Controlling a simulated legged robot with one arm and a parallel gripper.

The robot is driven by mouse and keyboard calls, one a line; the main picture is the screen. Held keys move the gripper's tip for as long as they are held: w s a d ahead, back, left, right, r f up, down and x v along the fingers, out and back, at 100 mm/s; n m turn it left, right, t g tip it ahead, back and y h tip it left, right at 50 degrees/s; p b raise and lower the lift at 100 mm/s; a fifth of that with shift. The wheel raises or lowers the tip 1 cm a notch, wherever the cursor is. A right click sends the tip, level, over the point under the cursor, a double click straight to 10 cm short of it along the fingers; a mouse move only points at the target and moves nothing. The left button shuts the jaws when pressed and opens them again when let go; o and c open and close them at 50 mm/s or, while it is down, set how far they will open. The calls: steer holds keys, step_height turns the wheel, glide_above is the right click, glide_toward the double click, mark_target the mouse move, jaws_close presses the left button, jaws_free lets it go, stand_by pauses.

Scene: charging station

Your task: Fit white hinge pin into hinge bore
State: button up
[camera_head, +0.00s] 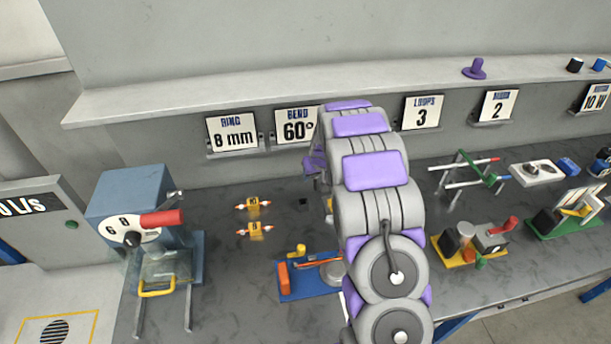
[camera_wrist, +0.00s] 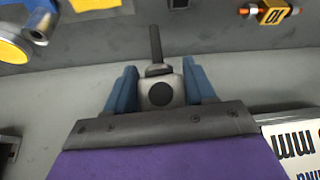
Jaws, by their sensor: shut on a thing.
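In the wrist view, my gripper (camera_wrist: 159,68) has its two blue fingers shut on a light grey piece (camera_wrist: 158,92) with a dark round spot. A dark rod (camera_wrist: 155,42) stands out beyond the fingers, with a grey collar at its base. I cannot tell whether this piece is the white hinge pin. In the head view my arm hides the gripper and what it holds. I cannot make out the hinge bore in either view.
A blue machine with a red handle (camera_head: 162,218) stands at the bench's left. Two small yellow parts (camera_head: 253,204) (camera_head: 255,231) and a blue board (camera_head: 300,287) lie left of my arm. Signs (camera_head: 232,134) line the wall under a shelf (camera_head: 250,100).

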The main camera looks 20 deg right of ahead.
steer(key=s+d+r+n+y+p, duration=0.1)
steer(key=s+d+n+y, duration=0.1)
steer(key=d, duration=0.6)
steer(key=s+d+r+n+t+y+p, duration=0.1)
steer(key=s+d+n+y+p, duration=0.1)
steer(key=d+n, duration=0.3)
steer(key=d, duration=0.3)
steer(key=shift+r+n, duration=0.3)
steer(key=shift+r, duration=0.1)
steer(key=shift+s+d+f+b, duration=0.1)
steer(key=shift+d+f+b, duration=0.05)
steer(key=shift+b, duration=0.55)
steer(key=shift+f+b, duration=4.6)
steer(key=shift+b, duration=0.2)
steer(key=shift+f, duration=0.1)
steer(key=o, duration=1.2)
